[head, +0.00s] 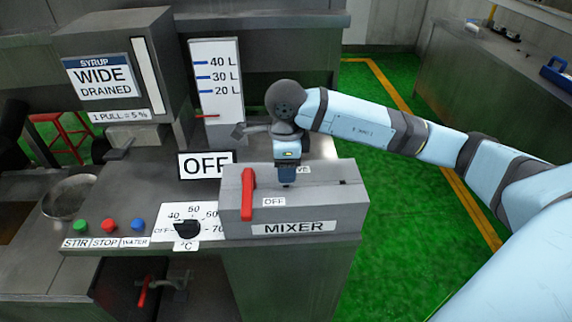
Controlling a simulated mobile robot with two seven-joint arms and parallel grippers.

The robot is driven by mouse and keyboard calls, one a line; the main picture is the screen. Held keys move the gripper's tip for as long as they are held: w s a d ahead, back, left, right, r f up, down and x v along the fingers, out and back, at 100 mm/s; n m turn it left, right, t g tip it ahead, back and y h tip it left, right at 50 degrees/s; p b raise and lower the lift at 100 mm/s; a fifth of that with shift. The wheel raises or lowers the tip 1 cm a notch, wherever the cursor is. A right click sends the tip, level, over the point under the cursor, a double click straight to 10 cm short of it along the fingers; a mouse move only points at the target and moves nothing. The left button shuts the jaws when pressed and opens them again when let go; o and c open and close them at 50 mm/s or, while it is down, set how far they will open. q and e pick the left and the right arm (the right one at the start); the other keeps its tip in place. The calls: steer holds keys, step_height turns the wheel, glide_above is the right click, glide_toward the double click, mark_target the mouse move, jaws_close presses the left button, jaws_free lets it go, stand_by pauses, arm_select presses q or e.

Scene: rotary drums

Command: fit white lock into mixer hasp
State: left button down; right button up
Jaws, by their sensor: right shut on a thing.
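The mixer box (345,203) is a grey metal housing labelled MIXER, with a red lever (248,194) standing upright on its front left. My right gripper (287,184) points down at the top of this box, just right of the red lever. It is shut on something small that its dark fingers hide. I cannot make out the white lock or the hasp as separate shapes; both are hidden or too small to tell. I cannot tell whether the held thing touches the box. My left gripper is not in view.
A large OFF sign (207,164) stands behind the mixer box. The temperature knob (187,229) and several coloured buttons are on the panel to the left. A syrup dispenser (112,70) rises at the back left. Green floor (395,200) is open on the right, under my arm.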

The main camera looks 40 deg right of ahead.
steer(key=shift+f+b, duration=0.8)
steer(key=shift+f, duration=0.2)
steer(key=o, duration=1)
step_height(320, 180, up, 14)
steer(key=shift+f, duration=0.1)
